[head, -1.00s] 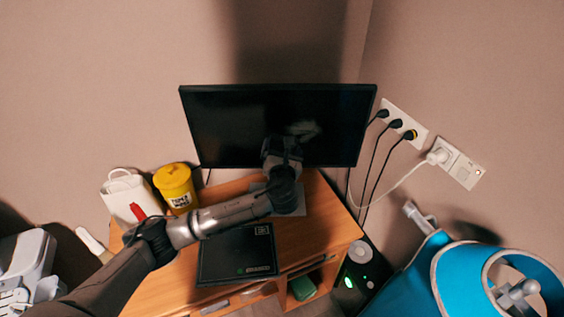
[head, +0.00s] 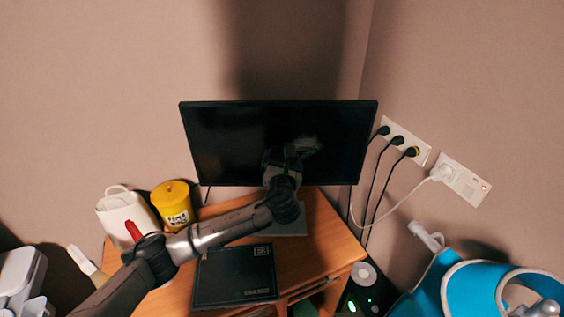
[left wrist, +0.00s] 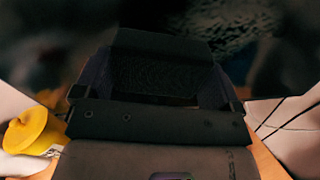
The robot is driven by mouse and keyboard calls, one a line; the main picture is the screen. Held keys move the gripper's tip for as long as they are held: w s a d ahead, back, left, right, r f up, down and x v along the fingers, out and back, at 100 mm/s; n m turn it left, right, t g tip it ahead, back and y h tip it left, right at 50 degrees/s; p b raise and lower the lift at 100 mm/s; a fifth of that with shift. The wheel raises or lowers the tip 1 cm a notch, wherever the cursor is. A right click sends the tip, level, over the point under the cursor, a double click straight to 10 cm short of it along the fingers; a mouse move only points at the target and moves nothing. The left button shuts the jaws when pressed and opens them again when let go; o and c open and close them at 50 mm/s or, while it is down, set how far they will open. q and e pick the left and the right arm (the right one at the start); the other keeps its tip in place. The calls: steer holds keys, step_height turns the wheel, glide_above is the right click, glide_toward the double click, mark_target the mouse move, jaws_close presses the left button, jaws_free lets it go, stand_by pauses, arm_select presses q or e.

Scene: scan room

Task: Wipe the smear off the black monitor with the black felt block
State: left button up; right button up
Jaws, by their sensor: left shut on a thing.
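The black monitor (head: 230,140) stands upright on the wooden desk against the wall. A faint grey smear (head: 309,145) shows on its screen, right of centre. It also shows in the left wrist view as a mottled grey patch (left wrist: 222,35). My left gripper (head: 284,158) is in front of the screen, just left of and below the smear. It is shut on the black felt block (left wrist: 155,75), which is dark and hard to make out; in the head view my gripper hides it. Whether the block touches the screen I cannot tell.
A yellow tub (head: 172,203) and a white container (head: 127,215) stand at the desk's left. A black flat case (head: 235,277) lies on the desk (head: 318,240) under my arm. Plugged cables (head: 373,190) hang right of the monitor. A blue object (head: 445,285) is at lower right.

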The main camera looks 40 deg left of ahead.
arm_select(q)
steer(key=shift+w+a, duration=0.1)
steer(key=shift+w, duration=0.05)
steer(key=shift+x, duration=0.8)
steer(key=shift+w+p, duration=0.1)
steer(key=shift+p, duration=0.25)
